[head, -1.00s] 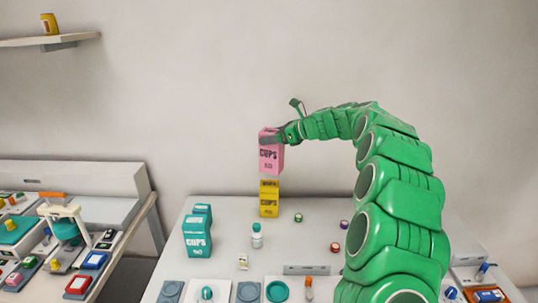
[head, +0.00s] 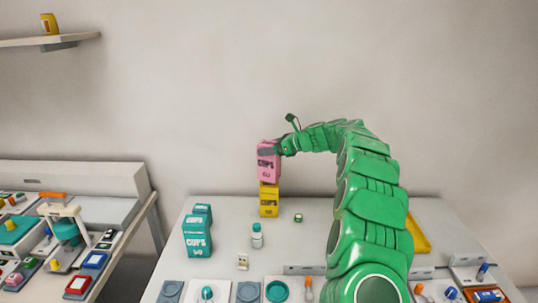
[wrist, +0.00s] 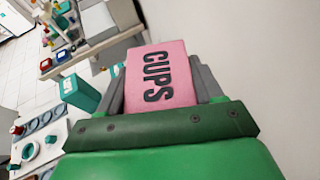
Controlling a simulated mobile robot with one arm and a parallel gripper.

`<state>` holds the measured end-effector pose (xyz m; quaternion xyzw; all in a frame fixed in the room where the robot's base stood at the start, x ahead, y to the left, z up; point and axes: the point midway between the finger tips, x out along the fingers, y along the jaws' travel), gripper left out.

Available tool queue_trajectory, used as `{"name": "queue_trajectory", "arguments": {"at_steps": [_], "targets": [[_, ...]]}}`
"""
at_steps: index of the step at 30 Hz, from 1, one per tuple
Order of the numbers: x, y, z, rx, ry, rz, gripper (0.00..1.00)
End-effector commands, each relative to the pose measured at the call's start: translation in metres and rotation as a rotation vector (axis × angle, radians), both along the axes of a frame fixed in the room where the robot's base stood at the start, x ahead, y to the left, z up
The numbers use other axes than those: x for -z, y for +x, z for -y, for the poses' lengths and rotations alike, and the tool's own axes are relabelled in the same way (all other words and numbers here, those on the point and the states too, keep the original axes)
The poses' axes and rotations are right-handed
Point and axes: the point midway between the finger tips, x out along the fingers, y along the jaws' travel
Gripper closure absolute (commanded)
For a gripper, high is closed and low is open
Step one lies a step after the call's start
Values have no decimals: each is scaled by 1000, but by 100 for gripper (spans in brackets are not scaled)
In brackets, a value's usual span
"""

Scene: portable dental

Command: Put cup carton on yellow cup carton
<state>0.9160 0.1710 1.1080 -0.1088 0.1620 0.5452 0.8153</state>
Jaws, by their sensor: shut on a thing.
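A pink cup carton (head: 268,165) is held in my gripper (head: 268,151) at the back of the white table. It also fills the middle of the wrist view (wrist: 158,78), with a grey finger on each side of it. The yellow cup carton (head: 269,200) stands upright on the table directly below the pink one in the head view. The pink carton's lower edge meets or overlaps the yellow carton's top. I cannot tell whether they touch. The yellow carton is not seen in the wrist view.
Teal cup cartons (head: 197,236) stand to the left on the table. A small white bottle (head: 257,236) and a green-topped item (head: 298,217) are near the yellow carton. Trays and small parts line the front edge. A yellow tray (head: 418,236) lies right, partly behind my arm.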

Motion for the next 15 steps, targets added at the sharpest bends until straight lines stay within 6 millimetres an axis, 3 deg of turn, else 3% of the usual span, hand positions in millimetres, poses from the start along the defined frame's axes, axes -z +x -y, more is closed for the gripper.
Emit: {"name": "queue_trajectory", "arguments": {"at_steps": [5,15], "targets": [[23,-1,0,0,2,-4,87],[25,0,0,1,1,-2,87]]}}
